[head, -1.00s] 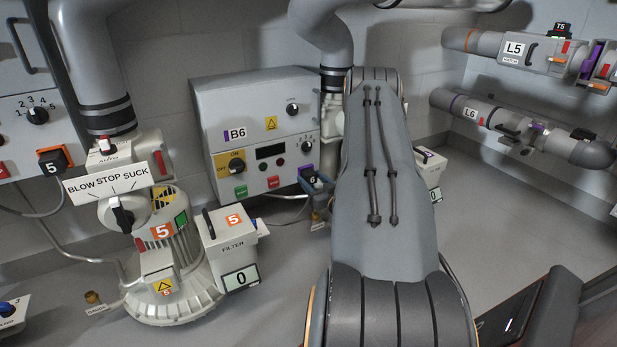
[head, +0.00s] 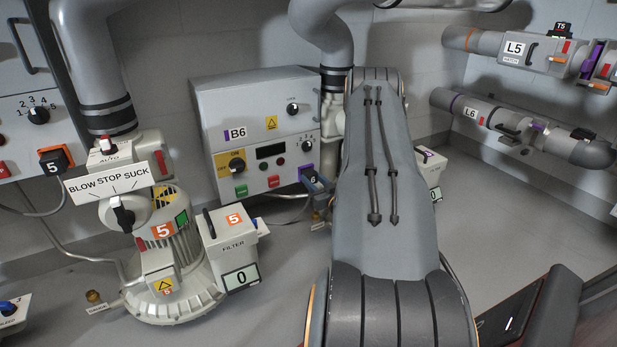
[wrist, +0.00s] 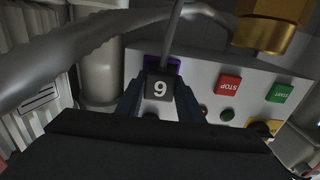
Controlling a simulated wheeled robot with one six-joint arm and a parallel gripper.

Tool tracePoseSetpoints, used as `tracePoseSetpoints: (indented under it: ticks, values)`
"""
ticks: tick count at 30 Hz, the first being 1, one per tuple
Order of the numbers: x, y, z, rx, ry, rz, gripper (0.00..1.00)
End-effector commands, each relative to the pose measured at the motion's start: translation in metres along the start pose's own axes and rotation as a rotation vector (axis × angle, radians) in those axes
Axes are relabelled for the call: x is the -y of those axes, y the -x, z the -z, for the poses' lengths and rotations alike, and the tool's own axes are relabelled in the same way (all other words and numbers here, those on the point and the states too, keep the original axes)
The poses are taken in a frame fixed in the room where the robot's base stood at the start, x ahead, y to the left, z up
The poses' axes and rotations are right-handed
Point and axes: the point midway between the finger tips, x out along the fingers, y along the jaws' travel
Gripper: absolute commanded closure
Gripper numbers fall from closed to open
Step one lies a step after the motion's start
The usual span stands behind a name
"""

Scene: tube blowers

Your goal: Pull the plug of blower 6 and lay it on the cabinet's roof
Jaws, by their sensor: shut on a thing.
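The plug of blower 6 (head: 313,181) is a dark block marked 6, at the lower right of the B6 cabinet's front (head: 240,150). In the wrist view the plug (wrist: 160,88) shows upside down, with a purple socket edge (wrist: 153,63) right behind it. My gripper (wrist: 160,95) is shut on the plug, one dark blue finger on each side. I cannot tell whether the plug is still fully seated. The cabinet's roof (head: 250,77) is flat and bare.
Blower 5 (head: 170,255) and its filter box (head: 228,240) stand left of my arm. A grey pipe (head: 325,35) rises beside the cabinet's right side. In the wrist view a cable (wrist: 173,35) and a brass fitting (wrist: 268,25) lie close to the plug.

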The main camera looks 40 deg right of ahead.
Motion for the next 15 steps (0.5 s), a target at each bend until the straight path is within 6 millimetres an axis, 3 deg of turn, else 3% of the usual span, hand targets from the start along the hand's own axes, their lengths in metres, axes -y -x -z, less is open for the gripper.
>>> tracePoseSetpoints:
  ticks: [15]
  values:
    - [0.000, 0.023, 0.001, 0.001, -0.001, 0.000, 0.98]
